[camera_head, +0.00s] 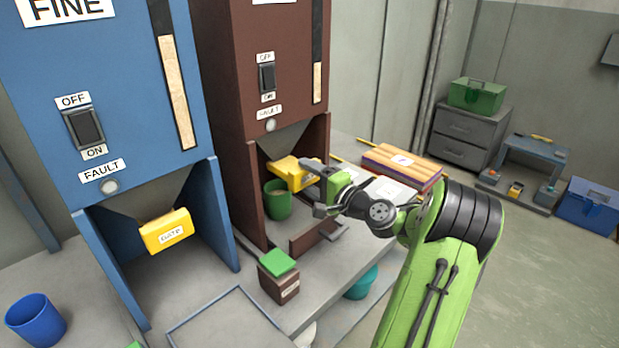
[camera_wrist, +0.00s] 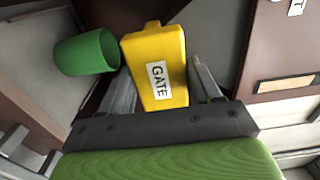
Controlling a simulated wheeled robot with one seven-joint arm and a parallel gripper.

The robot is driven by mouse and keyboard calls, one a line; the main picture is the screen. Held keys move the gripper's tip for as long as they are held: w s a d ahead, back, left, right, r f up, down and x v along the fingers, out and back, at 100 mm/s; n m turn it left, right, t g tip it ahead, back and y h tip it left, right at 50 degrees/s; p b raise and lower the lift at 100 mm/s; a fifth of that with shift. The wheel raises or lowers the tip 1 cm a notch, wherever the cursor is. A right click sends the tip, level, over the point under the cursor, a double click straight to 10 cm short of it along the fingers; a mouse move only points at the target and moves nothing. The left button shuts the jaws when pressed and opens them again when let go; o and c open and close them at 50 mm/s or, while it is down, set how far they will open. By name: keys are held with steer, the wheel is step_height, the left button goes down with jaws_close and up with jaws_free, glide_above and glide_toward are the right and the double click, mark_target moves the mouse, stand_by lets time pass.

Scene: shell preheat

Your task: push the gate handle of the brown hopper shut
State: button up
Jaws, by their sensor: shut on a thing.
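The brown hopper (camera_head: 228,62) stands right of the blue hopper. Its yellow gate handle (camera_head: 289,172) sticks out of the bay below the body. My gripper (camera_head: 318,178) is at the handle's front end, reaching in from the right. In the wrist view the yellow handle (camera_wrist: 155,68), labelled GATE, lies between the two fingers of my gripper (camera_wrist: 162,85), which is shut on it. A green cup (camera_head: 277,200) stands in the bay below the handle; it also shows in the wrist view (camera_wrist: 86,53), left of the handle. The handle's inner end is hidden.
The blue hopper (camera_head: 40,120) has its own yellow gate handle (camera_head: 166,230). A brown box with a green top (camera_head: 279,275) stands on the bench in front of the bay. A blue cup (camera_head: 36,320) is at lower left. Stacked boards (camera_head: 402,165) lie behind my arm.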

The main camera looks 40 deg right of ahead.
steer(key=w+p, duration=0.2)
steer(key=w, duration=0.2)
steer(key=shift+w+a, duration=0.1)
steer(key=shift+w, duration=0.25)
steer(key=shift+c, duration=0.2)
steer(key=o, duration=1.4)
steer(key=shift+w, duration=0.15)
steer(key=s+p, duration=0.1)
steer(key=s, duration=0.7)
steer(key=s+p, duration=0.1)
steer(key=s, duration=0.7)
steer(key=shift+d, duration=0.2)
